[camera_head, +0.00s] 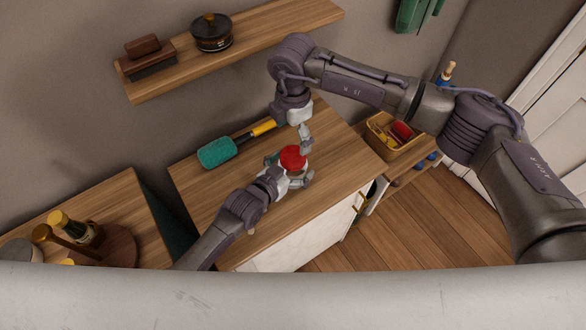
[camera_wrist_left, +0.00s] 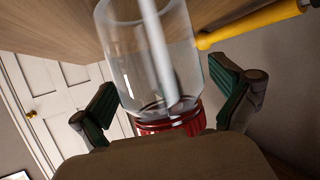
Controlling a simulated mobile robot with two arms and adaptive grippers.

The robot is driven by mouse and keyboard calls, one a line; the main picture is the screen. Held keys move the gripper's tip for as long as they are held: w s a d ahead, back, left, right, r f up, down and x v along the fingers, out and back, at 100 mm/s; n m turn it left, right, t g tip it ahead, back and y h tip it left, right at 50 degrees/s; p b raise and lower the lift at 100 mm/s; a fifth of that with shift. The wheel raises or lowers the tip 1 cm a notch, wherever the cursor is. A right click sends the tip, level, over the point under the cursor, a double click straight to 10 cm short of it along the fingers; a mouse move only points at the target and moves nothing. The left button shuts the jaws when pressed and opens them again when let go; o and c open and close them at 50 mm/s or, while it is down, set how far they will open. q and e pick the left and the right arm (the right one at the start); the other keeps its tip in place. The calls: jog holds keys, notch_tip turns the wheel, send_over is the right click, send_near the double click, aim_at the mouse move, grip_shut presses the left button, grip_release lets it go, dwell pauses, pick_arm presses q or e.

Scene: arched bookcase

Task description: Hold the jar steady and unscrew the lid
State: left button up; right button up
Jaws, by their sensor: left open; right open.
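The jar has a red lid (camera_head: 293,157) and stands on the wooden top of the cabinet. In the left wrist view its clear glass body (camera_wrist_left: 150,60) fills the middle, with the lid (camera_wrist_left: 170,122) at the lower end of the picture. My left gripper (camera_head: 288,172) is open, its green-padded fingers (camera_wrist_left: 165,105) on either side of the jar, with gaps visible. My right gripper (camera_head: 306,143) points down just above and beside the lid. Its fingertips are small here, and I cannot tell whether they touch the lid. Most of the glass is hidden in the head view.
A teal brush (camera_head: 217,152) with a yellow handle (camera_head: 264,128) lies behind the jar on the cabinet top (camera_head: 340,160). A basket (camera_head: 377,141) of items stands to the right. A wall shelf (camera_head: 265,29) hangs behind. Bottles (camera_head: 77,231) stand at the left.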

aim_at(293, 155)
pick_arm(q)
grip_shut()
pick_arm(e)
jog(key=m, duration=0.4)
jog(key=shift+f, duration=0.1)
jog(key=shift+m, duration=0.3)
jog(key=shift+f, duration=3.9)
